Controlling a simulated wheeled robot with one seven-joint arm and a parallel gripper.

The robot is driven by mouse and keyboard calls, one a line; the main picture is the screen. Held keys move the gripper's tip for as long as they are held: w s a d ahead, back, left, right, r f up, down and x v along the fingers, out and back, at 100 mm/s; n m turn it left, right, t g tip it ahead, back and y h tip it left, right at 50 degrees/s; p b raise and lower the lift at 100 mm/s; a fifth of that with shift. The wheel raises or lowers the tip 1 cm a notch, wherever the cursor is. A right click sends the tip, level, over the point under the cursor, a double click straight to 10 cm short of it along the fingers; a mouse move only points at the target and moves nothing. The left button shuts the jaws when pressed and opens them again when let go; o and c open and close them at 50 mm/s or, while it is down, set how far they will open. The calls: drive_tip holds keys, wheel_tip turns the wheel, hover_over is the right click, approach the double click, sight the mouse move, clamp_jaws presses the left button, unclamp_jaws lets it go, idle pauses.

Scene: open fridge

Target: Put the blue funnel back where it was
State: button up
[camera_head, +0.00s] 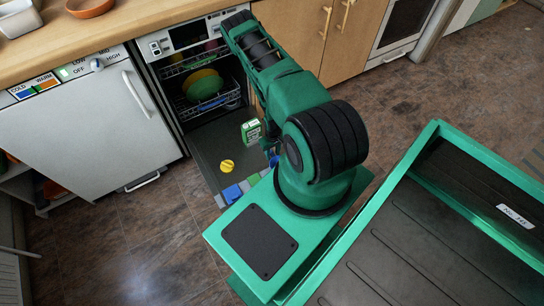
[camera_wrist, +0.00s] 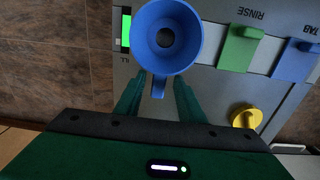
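The blue funnel (camera_wrist: 190,45) is seen from above in the wrist view, wide mouth up, with its dark centre hole showing. It is over the grey panel of the open appliance door (camera_wrist: 205,95), beside a green-lit marking. I cannot tell whether it stands in an opening or is above the panel. My gripper (camera_wrist: 160,82) has its two green fingers on either side of the funnel's short handle, with visible gaps; it looks open. In the head view my arm hides most of the gripper, and a bit of the blue funnel (camera_head: 273,160) shows beside it.
On the door are a yellow knob (camera_wrist: 246,117), a green flap (camera_wrist: 240,48) marked RINSE and a blue flap (camera_wrist: 297,62) marked TAB. A green-and-white item (camera_head: 251,131) is near my arm. Racks with dishes (camera_head: 204,85) are inside; a white cabinet (camera_head: 85,115) stands left.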

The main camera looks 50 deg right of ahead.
wheel_tip(320, 180, up, 8)
drive_tip(key=shift+w+d+r, duration=0.1)
drive_tip(key=shift+r, duration=0.05)
drive_tip(key=w+d+r, duration=0.1)
drive_tip(key=w+r, duration=0.2)
drive_tip(key=r, duration=1)
drive_tip(key=w+r, duration=0.4)
drive_tip(key=r, duration=1)
drive_tip(key=s+a+r+m, duration=0.1)
drive_tip(key=s+r, duration=0.1)
drive_tip(key=r, duration=0.7)
drive_tip(key=s+a+r+m, duration=0.1)
drive_tip(key=s+a+r, duration=0.15)
drive_tip(key=r, duration=0.75)
drive_tip(key=s+a+r, duration=0.4)
drive_tip(key=s+r, duration=0.4)
drive_tip(key=s, duration=0.2)
drive_tip(key=s+a+r+m, duration=0.1)
drive_tip(key=s+a+r, duration=0.4)
drive_tip(key=s+r, duration=0.3)
drive_tip(key=shift+s+a+r, duration=0.2)
drive_tip(key=shift+s+r, duration=0.05)
drive_tip(key=shift+s, duration=0.95)
